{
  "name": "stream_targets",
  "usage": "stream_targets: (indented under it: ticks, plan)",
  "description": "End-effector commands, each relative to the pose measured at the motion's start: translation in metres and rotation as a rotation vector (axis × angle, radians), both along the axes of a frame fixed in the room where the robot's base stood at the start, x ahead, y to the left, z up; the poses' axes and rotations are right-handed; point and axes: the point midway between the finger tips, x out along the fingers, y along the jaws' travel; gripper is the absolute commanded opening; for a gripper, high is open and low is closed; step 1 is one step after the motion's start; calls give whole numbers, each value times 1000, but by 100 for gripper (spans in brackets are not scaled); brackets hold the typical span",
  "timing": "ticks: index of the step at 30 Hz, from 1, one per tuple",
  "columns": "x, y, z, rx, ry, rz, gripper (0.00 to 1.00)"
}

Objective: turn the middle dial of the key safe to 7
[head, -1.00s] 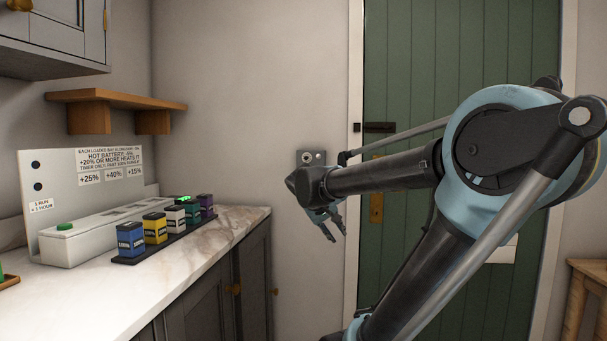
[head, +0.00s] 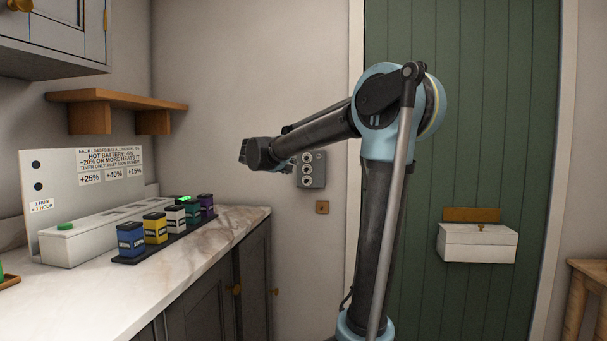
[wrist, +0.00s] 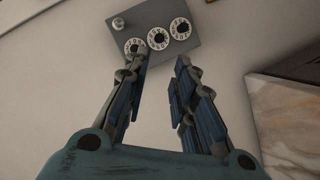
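The key safe (head: 318,170) is a grey box on the wall beside the green door, with a column of round dials on its face. In the wrist view the key safe (wrist: 186,15) shows three white-ringed dials in a row and a small knob at one end. The middle dial (wrist: 158,38) lies above and between my fingertips, nearer the left one. My gripper (wrist: 165,62) is open and empty, its fingers apart below the dials. The left fingertip overlaps the edge of the box near the dials. I cannot read the dial numbers. In the head view my gripper is mostly hidden behind my arm.
A marble counter (head: 175,275) stands at the left with a battery rack of coloured blocks (head: 155,228) and a white charger (head: 100,238). A wooden shelf (head: 115,100) hangs above. A white box (head: 478,243) is on the green door (head: 460,120). A small wooden plate (head: 322,207) is below the safe.

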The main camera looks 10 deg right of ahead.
Motion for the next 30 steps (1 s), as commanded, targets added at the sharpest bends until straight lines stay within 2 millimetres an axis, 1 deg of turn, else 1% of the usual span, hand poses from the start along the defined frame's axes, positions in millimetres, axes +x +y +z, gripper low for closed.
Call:
stream_targets:
  ticks: [1,18,24,30]
  plan:
    - [7,-6,-2,0,1,-5,24]
    - [89,-60,-25,0,2,-4,24]
    - [110,-74,-31,1,2,-3,24]
    - [121,-81,-34,1,1,-3,24]
